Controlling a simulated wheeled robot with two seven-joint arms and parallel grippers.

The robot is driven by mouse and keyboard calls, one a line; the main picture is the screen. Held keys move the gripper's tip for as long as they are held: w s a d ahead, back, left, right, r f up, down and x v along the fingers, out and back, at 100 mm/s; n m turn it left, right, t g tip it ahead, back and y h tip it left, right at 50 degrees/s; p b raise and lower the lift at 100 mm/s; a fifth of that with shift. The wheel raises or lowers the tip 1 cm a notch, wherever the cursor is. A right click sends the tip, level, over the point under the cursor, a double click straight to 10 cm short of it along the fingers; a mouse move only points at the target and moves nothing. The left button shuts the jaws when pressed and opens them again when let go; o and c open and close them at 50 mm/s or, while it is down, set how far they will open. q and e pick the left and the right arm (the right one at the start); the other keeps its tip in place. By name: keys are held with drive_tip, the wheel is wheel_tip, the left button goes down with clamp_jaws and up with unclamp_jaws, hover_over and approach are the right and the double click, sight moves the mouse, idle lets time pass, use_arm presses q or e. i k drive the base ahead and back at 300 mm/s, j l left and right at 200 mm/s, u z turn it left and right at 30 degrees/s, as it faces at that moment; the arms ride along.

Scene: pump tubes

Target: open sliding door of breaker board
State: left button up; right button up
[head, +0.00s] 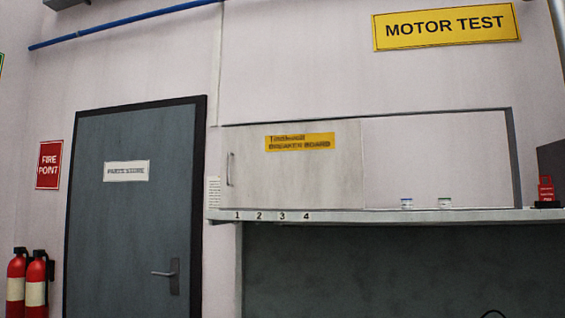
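The breaker board's sliding door (310,180) is a pale panel with a yellow "breaker board" label (300,142) near its top. A slim vertical handle (230,169) sits at its left edge. The door covers the left part of a wide grey-framed recess (511,150). The right part of the recess shows a plain pale surface (430,160); I cannot tell whether this is a second panel or the back wall. Neither of my grippers shows in the head view.
A ledge (380,216) numbered 1 to 4 at its left runs under the board, with two small jars (445,203) and a red item (546,190) on it. A dark panel (400,270) lies below. Left are a grey parts store door (130,220) and fire extinguishers (36,285).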

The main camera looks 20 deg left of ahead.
sight(315, 164)
drive_tip(key=i+j, duration=0.15)
drive_tip(key=i, duration=0.35)
drive_tip(key=i+j+u, duration=0.1)
drive_tip(key=i, duration=0.4)
drive_tip(key=i+j, duration=0.15)
drive_tip(key=i, duration=0.4)
